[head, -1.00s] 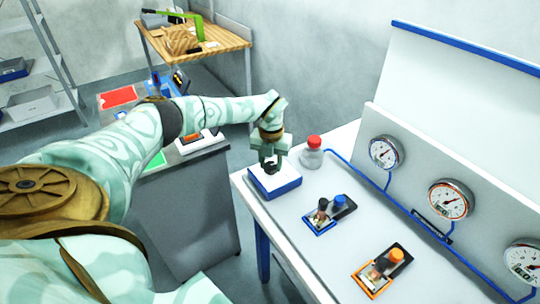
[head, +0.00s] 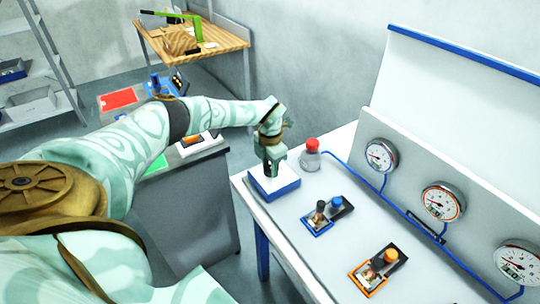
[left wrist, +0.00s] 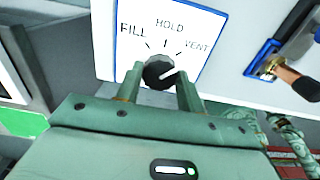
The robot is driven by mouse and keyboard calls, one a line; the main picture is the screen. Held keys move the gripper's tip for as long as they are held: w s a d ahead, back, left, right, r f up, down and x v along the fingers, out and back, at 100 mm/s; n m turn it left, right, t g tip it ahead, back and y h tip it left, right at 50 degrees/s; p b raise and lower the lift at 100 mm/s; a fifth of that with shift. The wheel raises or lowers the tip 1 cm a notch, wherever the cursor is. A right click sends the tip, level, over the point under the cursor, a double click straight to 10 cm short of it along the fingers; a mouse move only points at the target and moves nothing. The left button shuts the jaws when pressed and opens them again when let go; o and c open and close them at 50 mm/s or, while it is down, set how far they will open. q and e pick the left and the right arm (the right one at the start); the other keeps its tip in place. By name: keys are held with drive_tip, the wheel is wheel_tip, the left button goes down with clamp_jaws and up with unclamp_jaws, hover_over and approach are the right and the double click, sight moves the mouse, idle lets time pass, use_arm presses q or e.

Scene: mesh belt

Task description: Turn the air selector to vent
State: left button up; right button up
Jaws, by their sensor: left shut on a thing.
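The air selector is a white and blue box (head: 288,190) on the near left corner of the white table, under my left gripper. In the left wrist view its white face (left wrist: 203,20) reads FILL, HOLD and VENT around a round black knob (left wrist: 157,66). The knob's white mark points right and slightly up, toward the VENT side; exact alignment is hard to tell. My left gripper (left wrist: 160,80) has its two fingers on either side of the knob, shut on it. In the head view the gripper (head: 273,180) hides the knob.
A blue-framed valve block (head: 328,216) and an orange-framed one (head: 378,270) lie to the right. Gauges (head: 380,155) line the back panel. A grey cabinet (head: 190,205) stands left of the table.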

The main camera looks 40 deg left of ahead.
sight(270, 168)
use_arm(q)
drive_tip(key=shift+w+r, duration=0.1)
idle(0.4)
drive_tip(key=o, duration=1)
wheel_tip(270, 168, up, 16)
drive_tip(key=shift+r+p, duration=0.15)
drive_tip(key=shift+p, duration=0.75)
